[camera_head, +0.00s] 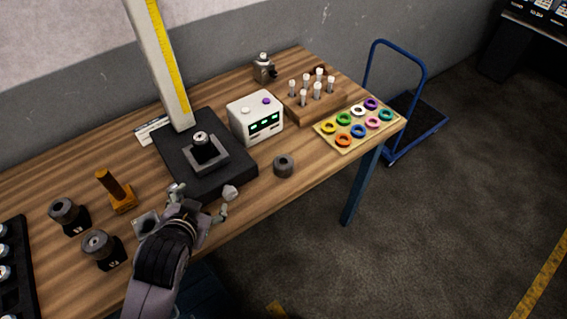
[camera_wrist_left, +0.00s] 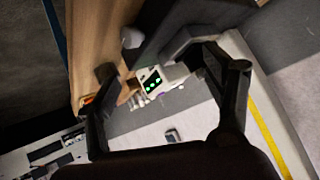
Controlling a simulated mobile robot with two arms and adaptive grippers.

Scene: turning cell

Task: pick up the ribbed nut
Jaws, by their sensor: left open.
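A short dark grey ring with a central hole, which I take for the ribbed nut (camera_head: 284,166), lies on the wooden table to the right of the black base. Its ribs are too small to make out. A pale grey round shape in the left wrist view (camera_wrist_left: 131,38), on the wood beside the dark base, may be the same nut. My left gripper (camera_head: 203,191) is open and empty at the front edge of the black base, left of the nut and apart from it. Its two spread fingers also show in the left wrist view (camera_wrist_left: 168,66). My right gripper is not in view.
The black base (camera_head: 228,178) carries a tall column (camera_head: 158,60) and a small fixture. Behind the nut stand a white display box (camera_head: 256,120) and a wooden pin block (camera_head: 325,108); a tray of coloured rings (camera_head: 345,146) is to the right. Bare wood surrounds the nut.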

